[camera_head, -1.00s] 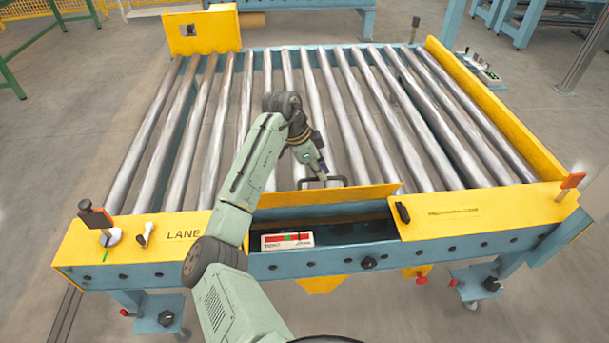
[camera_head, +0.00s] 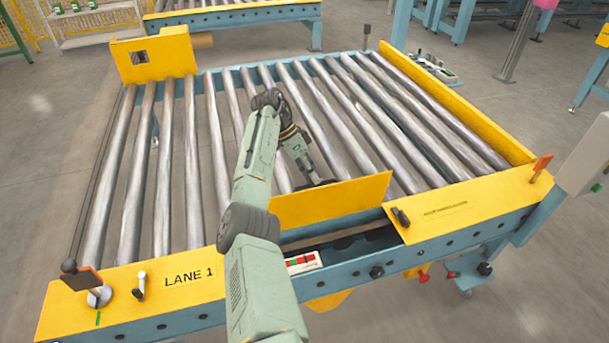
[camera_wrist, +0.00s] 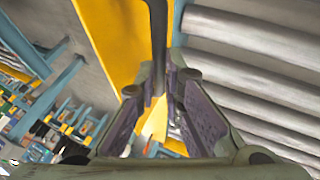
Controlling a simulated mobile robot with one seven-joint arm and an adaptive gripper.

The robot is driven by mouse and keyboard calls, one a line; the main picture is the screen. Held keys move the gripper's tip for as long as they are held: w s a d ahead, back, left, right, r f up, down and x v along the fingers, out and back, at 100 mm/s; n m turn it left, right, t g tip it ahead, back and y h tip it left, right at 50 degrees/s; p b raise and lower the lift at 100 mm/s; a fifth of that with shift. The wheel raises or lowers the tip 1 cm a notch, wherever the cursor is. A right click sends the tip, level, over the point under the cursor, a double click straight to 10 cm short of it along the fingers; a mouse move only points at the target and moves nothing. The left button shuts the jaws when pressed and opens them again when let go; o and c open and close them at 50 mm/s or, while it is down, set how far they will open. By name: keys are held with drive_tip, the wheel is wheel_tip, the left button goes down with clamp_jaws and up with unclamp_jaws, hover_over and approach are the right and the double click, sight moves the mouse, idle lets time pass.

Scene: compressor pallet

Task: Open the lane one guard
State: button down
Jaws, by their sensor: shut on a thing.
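The lane one guard (camera_head: 335,201) is a yellow panel in the front rail of the roller conveyor, to the right of the "LANE 1" label. It stands tilted up, with the dark bay beneath it open at the front. My gripper (camera_head: 312,184) is behind the panel's upper edge, partly hidden by it. In the wrist view, the fingers (camera_wrist: 158,105) are closed around a dark bar handle (camera_wrist: 158,45) beside the yellow panel (camera_wrist: 108,40). A white label with red and green (camera_head: 302,262) shows in the bay, partly covered by my arm.
Steel rollers (camera_head: 400,120) lie behind the guard. A black latch (camera_head: 401,217) sits on the right plate (camera_head: 450,210). A grey box (camera_head: 588,155) is at far right.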

wheel_tip(320, 180, down, 2)
drive_tip(key=shift+s+f+g, duration=0.15)
drive_tip(key=shift+f+g, duration=0.05)
drive_tip(key=shift+g, duration=0.2)
drive_tip(key=c, duration=2.1)
unclamp_jaws()
drive_tip(key=shift+c, duration=0.2)
drive_tip(key=shift+o, duration=1.3)
drive_tip(key=shift+w+f, duration=0.25)
drive_tip(key=shift+f, duration=0.1)
drive_tip(key=shift+o, duration=0.8)
drive_tip(key=shift+r, duration=0.15)
drive_tip(key=shift+o, duration=0.3)
drive_tip(key=shift+r, duration=0.2)
drive_tip(key=shift+r, duration=0.1)
drive_tip(key=v, duration=0.7)
drive_tip(key=shift+a, duration=0.2)
